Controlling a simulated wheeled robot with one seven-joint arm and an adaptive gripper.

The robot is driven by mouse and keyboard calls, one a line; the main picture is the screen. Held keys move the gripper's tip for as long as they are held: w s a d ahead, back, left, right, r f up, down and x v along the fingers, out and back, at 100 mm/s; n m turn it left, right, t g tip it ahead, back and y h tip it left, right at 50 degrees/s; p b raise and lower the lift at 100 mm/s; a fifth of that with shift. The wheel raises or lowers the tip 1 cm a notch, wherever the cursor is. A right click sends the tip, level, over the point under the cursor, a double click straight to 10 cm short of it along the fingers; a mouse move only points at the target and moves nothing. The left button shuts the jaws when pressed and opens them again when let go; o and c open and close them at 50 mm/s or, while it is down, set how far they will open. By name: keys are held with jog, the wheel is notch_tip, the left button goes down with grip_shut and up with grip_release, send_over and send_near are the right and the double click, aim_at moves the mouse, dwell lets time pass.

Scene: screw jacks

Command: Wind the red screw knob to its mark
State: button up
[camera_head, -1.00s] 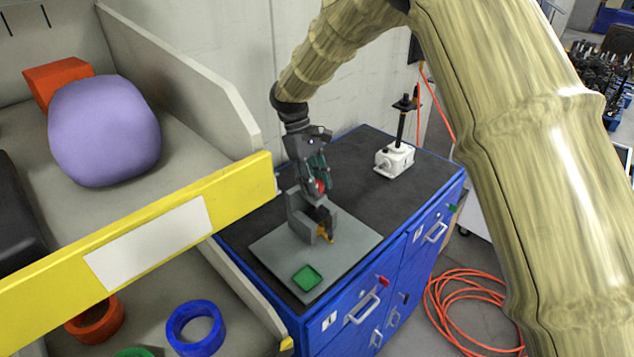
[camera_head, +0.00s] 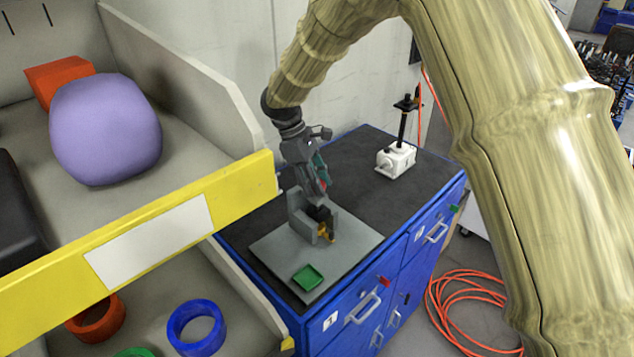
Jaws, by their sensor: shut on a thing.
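The red screw knob (camera_head: 324,184) shows only as a small red patch at my gripper (camera_head: 321,189), which hides most of it. My gripper is shut on the knob, just above a grey block-shaped fixture (camera_head: 299,213). The fixture stands on a grey plate (camera_head: 348,254) on the blue cabinet. A black part and a yellow-orange piece (camera_head: 326,234) show at the fixture's front, below my gripper. I cannot make out the mark or how far the screw is wound.
A green square tray (camera_head: 308,277) lies at the plate's front. A white screw jack (camera_head: 396,160) with a black spindle stands at the cabinet's back right. A shelf with a yellow edge (camera_head: 140,235) fills the left. Orange cable (camera_head: 465,310) lies on the floor.

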jog(key=shift+s+f, duration=0.1)
jog(key=shift+f, duration=0.05)
jog(key=o, duration=1)
jog(key=shift+a, duration=0.1)
jog(key=shift+r, duration=0.35)
jog(key=v, duration=1.1)
jog(key=shift+w+r, duration=0.15)
jog(key=shift+w, duration=0.05)
jog(key=shift+a, duration=0.15)
